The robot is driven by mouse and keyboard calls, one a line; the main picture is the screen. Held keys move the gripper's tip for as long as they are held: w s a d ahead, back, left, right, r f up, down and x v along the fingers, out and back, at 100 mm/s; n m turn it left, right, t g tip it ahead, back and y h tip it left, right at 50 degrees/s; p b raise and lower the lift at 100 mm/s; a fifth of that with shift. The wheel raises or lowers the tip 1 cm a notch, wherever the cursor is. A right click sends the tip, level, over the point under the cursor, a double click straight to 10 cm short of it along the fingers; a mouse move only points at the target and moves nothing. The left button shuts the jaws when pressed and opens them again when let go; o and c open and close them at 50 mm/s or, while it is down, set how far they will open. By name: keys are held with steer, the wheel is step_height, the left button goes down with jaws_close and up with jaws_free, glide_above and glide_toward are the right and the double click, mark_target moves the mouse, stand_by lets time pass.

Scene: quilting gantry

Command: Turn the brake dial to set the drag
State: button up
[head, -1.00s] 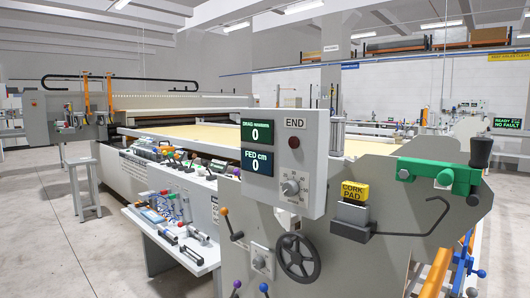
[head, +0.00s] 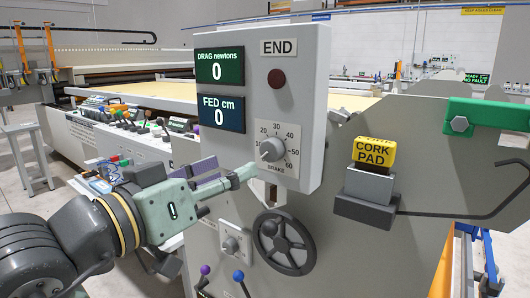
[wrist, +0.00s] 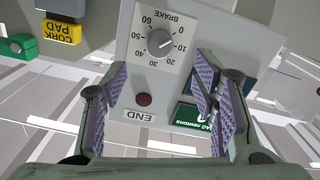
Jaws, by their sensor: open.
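The brake dial (head: 271,149) is a grey round knob on a white scale plate, low on the front of the grey END panel (head: 300,60). Its light mark seems to face the low end of the scale. The green DRAG newtons display (head: 220,68) reads 0. My gripper (head: 226,172) is open and empty, just left of the dial and apart from it. In the wrist view, which is upside down, the dial (wrist: 159,43) shows beyond and between my purple-padded fingers (wrist: 160,78). Nothing covers the dial.
A blue FED cm display (head: 221,113) reads 0. A dark red button (head: 277,79) sits above the dial. A black handwheel (head: 284,243) stands out below the panel. A yellow CORK PAD block (head: 374,151) and bent rod are to the right.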

mark_target(268, 153)
steer(key=p+x, duration=0.1)
steer(key=x, duration=0.8)
steer(key=shift+w+d+p, duration=0.2)
steer(key=shift+d+p, duration=0.05)
steer(key=shift+p, duration=0.05)
steer(key=shift+c, duration=0.6)
steer(key=c, duration=1)
